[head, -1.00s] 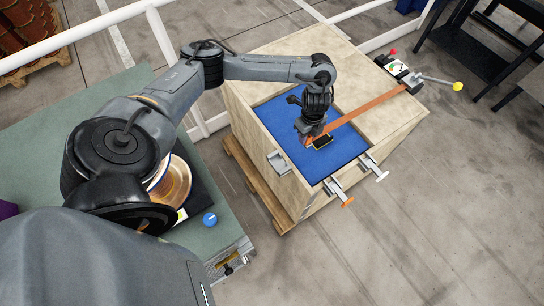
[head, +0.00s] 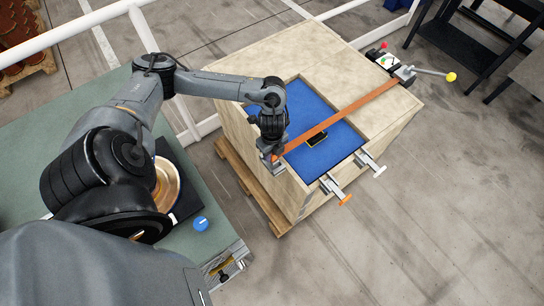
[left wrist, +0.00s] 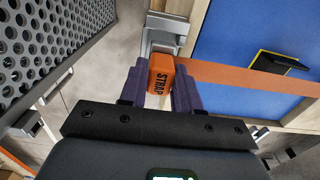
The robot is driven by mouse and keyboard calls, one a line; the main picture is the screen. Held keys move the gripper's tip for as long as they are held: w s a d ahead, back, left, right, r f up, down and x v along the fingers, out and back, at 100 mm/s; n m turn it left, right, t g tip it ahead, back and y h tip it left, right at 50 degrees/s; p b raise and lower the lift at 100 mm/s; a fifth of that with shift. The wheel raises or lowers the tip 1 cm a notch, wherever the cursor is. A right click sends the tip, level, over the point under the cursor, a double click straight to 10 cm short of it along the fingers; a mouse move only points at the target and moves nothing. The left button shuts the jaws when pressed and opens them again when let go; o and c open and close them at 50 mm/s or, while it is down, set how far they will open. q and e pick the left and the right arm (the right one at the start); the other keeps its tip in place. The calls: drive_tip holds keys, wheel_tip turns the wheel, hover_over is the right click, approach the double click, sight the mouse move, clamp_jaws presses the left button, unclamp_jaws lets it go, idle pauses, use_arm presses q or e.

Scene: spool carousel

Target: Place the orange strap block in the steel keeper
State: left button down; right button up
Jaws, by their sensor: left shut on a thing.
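My left gripper (head: 274,156) is shut on the orange strap block (left wrist: 161,76), which sits between the two purple fingers in the left wrist view. The block bears the word STRAP. The orange strap (head: 342,117) runs from it across the blue recess to a ratchet unit (head: 394,67). The steel keeper (left wrist: 166,36), a grey bracket on the crate's near-left edge, lies just beyond the block in the left wrist view. The block appears close to it; I cannot tell whether they touch. In the head view the gripper largely hides the keeper. My right gripper is not in view.
The wooden crate (head: 325,50) has a blue recessed panel (head: 312,160) holding a black and yellow item (head: 317,139). Two slide latches, one orange-tipped (head: 335,190), stick out at its front edge.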

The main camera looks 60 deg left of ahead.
sight(272, 158)
use_arm(q)
drive_tip(key=shift+f+b, duration=0.35)
drive_tip(key=shift+f, duration=1.4)
drive_tip(key=shift+f, duration=0.15)
drive_tip(key=c, duration=0.8)
unclamp_jaws()
wheel_tip(272, 158, up, 11)
drive_tip(key=p, duration=0.3)
drive_tip(key=shift+r+p, duration=0.45)
drive_tip(key=shift+r, duration=0.25)
